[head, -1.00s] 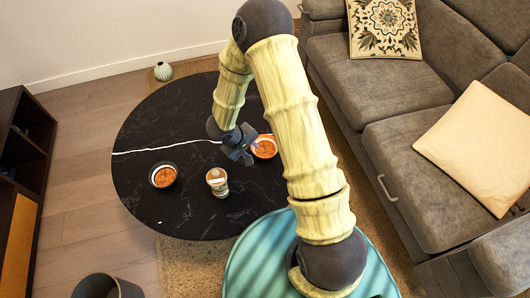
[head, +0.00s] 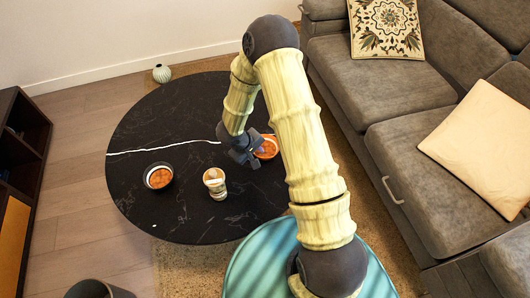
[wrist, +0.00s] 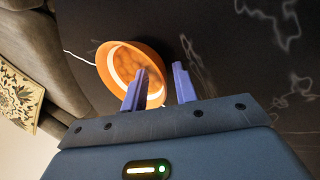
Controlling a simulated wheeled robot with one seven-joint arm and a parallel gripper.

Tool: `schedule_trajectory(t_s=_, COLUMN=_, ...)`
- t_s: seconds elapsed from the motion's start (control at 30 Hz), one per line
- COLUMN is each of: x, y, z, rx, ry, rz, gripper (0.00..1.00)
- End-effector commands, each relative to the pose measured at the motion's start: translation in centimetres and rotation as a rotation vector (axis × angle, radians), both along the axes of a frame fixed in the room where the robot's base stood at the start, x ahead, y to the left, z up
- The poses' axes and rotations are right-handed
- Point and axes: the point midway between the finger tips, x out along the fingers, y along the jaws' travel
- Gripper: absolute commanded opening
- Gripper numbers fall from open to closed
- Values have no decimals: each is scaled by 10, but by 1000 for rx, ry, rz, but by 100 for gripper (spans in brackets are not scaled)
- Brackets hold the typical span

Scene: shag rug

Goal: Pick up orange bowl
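The orange bowl (head: 267,147) stands on the black round table (head: 190,215), partly hidden behind my gripper and arm in the head view. In the wrist view the orange bowl (wrist: 118,66) is tilted in the picture, with a pale band inside. My gripper (wrist: 162,85) is open, with its two purple fingers apart. One finger overlaps the bowl's near rim in the picture, and the other is to the right of the bowl over the dark tabletop. I cannot tell whether either finger touches the rim. In the head view my gripper (head: 252,157) is at the bowl's left side.
A grey sofa (head: 400,110) is close on the right. The table's front left is clear.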

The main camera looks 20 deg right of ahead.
Motion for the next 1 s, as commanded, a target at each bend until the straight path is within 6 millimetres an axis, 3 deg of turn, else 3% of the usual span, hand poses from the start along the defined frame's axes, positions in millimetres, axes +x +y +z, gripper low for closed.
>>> schedule_trajectory(t_s=0.57, x=1, y=-2, z=-4, rx=1, ry=0, rz=0, gripper=29)
schedule_trajectory(t_s=0.73, x=1, y=-2, z=-4, rx=1, ry=0, rz=0, gripper=0)
schedule_trajectory(t_s=1.0, x=1, y=-2, z=-4, rx=0, ry=0, rz=-1, gripper=0)
